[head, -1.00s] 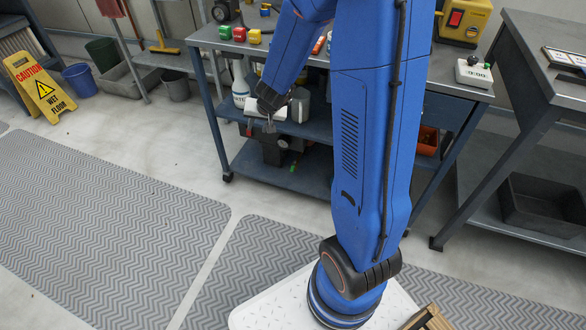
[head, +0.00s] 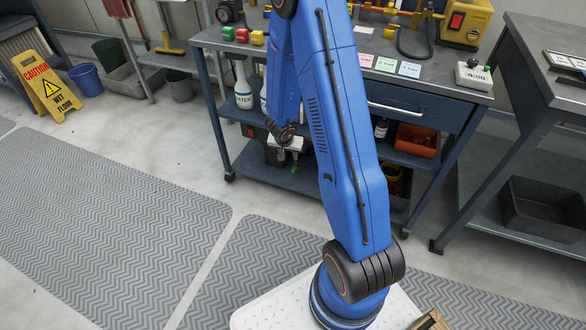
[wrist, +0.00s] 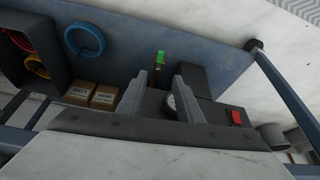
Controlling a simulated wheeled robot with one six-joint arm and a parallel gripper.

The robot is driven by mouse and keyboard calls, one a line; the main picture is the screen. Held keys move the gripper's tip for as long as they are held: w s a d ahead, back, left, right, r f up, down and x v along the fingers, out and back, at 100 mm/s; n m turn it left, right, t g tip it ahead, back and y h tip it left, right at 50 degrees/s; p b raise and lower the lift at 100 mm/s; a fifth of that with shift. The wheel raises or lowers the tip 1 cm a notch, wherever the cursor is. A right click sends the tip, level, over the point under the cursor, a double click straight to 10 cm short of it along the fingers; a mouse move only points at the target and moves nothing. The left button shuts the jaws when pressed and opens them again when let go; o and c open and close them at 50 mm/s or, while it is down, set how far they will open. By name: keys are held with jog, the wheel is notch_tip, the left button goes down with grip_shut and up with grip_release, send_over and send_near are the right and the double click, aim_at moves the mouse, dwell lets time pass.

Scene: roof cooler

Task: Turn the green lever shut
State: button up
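The green lever (wrist: 160,56) shows in the wrist view as a small bright green handle, beyond and roughly between my fingertips. In the head view the green part (head: 294,169) shows low on the shelf, just below my gripper. It belongs to or stands beside a dark machine (wrist: 196,80) with a round gauge (wrist: 171,102) and a red switch (wrist: 236,117). My gripper (wrist: 160,80) is open, its two grey fingers apart with nothing between them. It also shows in the head view (head: 285,158), in front of the lower shelf. My arm hides part of the machine there.
The workbench (head: 455,92) overhangs the shelf. In the wrist view, two cardboard boxes (wrist: 93,95), a blue ring (wrist: 84,39) and a dark bin (wrist: 28,62) with coloured coils lie left of the lever. White bottles (head: 243,88) stand on the shelf above.

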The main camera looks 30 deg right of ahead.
aim_at(293, 169)
jog(key=x, duration=1.6)
jog(key=shift+a+f, duration=0.15)
grip_shut()
